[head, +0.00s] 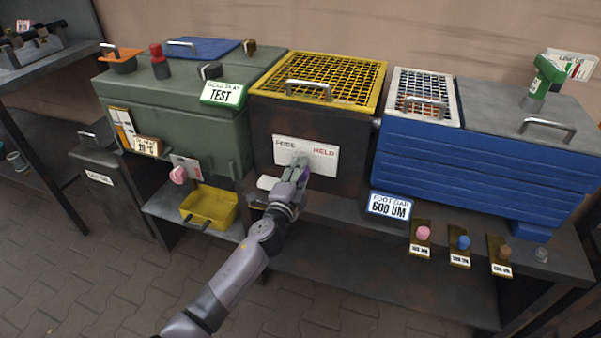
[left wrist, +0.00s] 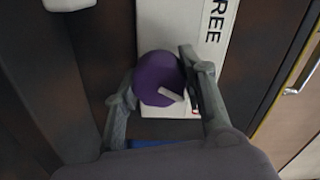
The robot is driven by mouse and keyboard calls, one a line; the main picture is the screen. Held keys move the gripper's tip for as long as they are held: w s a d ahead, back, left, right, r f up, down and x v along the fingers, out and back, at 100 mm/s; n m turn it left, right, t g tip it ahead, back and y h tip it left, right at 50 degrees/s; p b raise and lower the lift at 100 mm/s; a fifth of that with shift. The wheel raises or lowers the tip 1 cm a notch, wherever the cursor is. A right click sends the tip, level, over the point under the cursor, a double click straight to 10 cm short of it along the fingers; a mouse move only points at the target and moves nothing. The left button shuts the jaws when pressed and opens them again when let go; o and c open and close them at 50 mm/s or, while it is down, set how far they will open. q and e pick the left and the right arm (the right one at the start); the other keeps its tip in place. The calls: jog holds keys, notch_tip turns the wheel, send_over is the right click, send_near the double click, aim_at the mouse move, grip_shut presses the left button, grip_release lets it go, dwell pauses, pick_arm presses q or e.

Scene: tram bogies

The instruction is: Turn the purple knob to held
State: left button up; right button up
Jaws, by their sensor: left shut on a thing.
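The purple knob (left wrist: 158,77) sits on a white plate (left wrist: 150,20) in the left wrist view. The plate also shows in the head view (head: 325,165), on the front of the dark box with the yellow mesh lid, with FREE at left and red HELD at right. My left gripper (head: 297,172) is at the plate, its fingers shut on either side of the knob. The knob's white pointer slants to the lower right in the wrist view, toward a bit of red lettering. A finger hides most of that lettering. In the head view the gripper mostly hides the knob. My right gripper is out of view.
A green cabinet (head: 185,120) with a TEST sign stands at left, above a yellow tray (head: 210,207). A ribbed blue box (head: 460,160) stands at right.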

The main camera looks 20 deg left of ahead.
pick_arm(q)
jog(key=shift+f+m, duration=0.1)
jog(key=shift+m, duration=0.8)
jog(key=o, duration=1.2)
jog(key=shift+s, duration=0.1)
jog(key=s, duration=1.2)
jog(key=shift+a, duration=0.2)
